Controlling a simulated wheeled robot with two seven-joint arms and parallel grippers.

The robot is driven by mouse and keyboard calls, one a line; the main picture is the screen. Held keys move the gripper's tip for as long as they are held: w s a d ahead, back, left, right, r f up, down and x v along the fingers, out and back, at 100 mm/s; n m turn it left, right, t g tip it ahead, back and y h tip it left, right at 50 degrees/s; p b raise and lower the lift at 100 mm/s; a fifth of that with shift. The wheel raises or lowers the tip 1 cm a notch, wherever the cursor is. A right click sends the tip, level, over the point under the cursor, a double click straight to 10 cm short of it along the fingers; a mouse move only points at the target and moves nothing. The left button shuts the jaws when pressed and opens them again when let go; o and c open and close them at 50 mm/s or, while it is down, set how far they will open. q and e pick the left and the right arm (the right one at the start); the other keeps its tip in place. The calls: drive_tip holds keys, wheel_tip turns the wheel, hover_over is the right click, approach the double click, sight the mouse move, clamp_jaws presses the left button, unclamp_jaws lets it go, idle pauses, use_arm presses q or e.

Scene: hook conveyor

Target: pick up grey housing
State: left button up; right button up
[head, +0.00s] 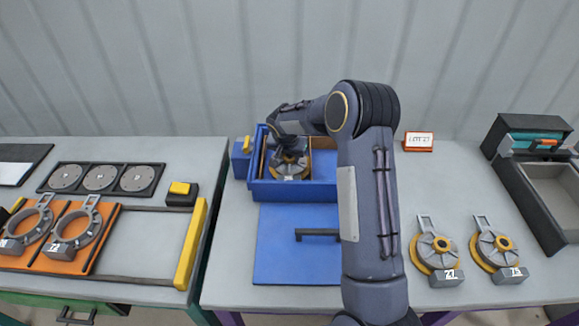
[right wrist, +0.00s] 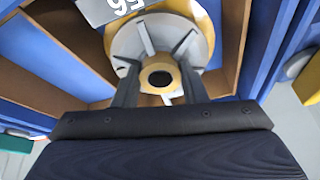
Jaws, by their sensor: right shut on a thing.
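The grey housing (head: 289,171) has a yellow hub and rim and a numbered tag. It sits inside the blue box (head: 300,194) on the right-hand table. My right gripper (head: 291,152) reaches down into the box over it. In the right wrist view, its two dark fingers stand on either side of the yellow hub of the housing (right wrist: 153,48), and my right gripper (right wrist: 160,84) is shut on it. The arm hides the right part of the box. My left gripper is not in view.
Two similar grey and yellow housings, one at the left (head: 437,253) and one at the right (head: 495,252), lie at the table's right. A grey tray (head: 553,190) stands beyond. A blue panel with a black handle (head: 318,233) lies before the box. Orange fixtures (head: 100,238) are on the left table.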

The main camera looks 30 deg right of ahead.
sight(287, 157)
clamp_jaws()
drive_tip(key=shift+r, duration=0.1)
wheel_tip(287, 157, up, 8)
drive_tip(key=p, duration=0.3)
drive_tip(key=shift+r, duration=0.15)
drive_tip(key=shift+w+a+g+y, duration=0.55)
drive_tip(key=shift+a+g, duration=0.2)
drive_tip(key=shift+g, duration=0.15)
